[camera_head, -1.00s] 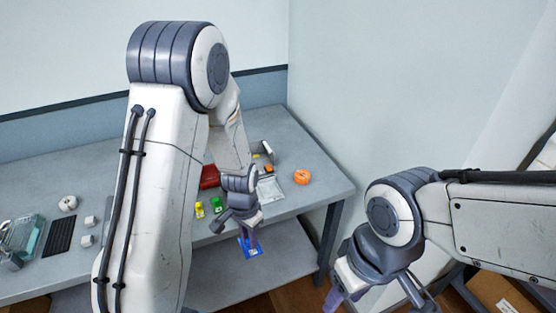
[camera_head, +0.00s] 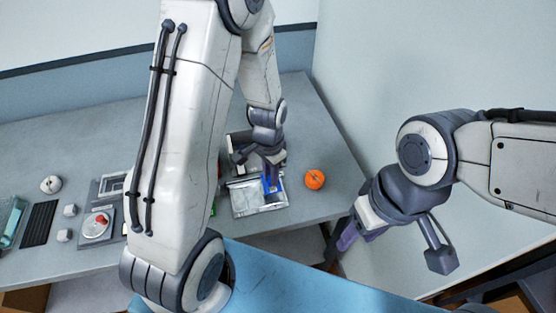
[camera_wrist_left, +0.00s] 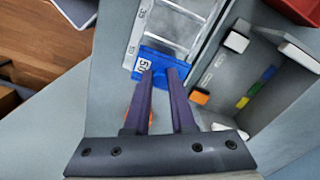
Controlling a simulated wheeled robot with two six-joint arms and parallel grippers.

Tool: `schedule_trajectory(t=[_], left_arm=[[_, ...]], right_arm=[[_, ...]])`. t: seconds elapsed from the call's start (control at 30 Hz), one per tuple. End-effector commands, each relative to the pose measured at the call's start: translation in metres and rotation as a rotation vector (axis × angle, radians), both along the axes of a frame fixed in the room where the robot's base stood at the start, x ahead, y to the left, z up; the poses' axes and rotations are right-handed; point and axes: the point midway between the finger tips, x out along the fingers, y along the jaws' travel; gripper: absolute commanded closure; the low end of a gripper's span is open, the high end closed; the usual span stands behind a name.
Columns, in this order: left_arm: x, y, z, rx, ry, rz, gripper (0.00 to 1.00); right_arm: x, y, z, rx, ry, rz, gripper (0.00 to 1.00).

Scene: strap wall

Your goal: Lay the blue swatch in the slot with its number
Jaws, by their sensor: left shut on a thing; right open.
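The blue swatch (camera_wrist_left: 150,63) carries a white label with a number that seems to read 50. My left gripper (camera_wrist_left: 161,72) is shut on it. In the head view the blue swatch (camera_head: 270,185) and left gripper (camera_head: 271,176) are over the pale slotted tray (camera_head: 247,204). In the left wrist view the slotted tray (camera_wrist_left: 150,30) has white number labels along its left side; one seems to read 39. The swatch overlaps the tray's near end; I cannot tell whether it touches. My right gripper (camera_head: 392,246) is open and empty, off the table's right side.
An orange fruit (camera_head: 315,179) sits right of the tray. A grey box (camera_wrist_left: 245,85) holding several coloured pieces stands beside the tray, and a red container (camera_wrist_left: 297,8) lies beyond. My left arm hides the table's middle. White blocks and a dish (camera_head: 96,227) lie left.

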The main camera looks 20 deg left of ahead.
Motion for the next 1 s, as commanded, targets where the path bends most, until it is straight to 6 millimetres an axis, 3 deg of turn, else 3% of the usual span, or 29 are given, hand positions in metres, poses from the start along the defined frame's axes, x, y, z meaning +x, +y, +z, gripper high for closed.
schedule_trajectory(t=[0.6, 1.0], left_arm=[[0.0, -0.002, -0.04, 0.0, 0.0, -0.004, 1.0], [0.0, -0.001, -0.043, 0.0, 0.0, -0.002, 1.0]], right_arm=[[0.0, 0.0, -0.034, 0.0, 0.0, 0.0, 0.5], [0.0, 0.0, -0.035, 0.0, 0.0, 0.0, 0.5]])
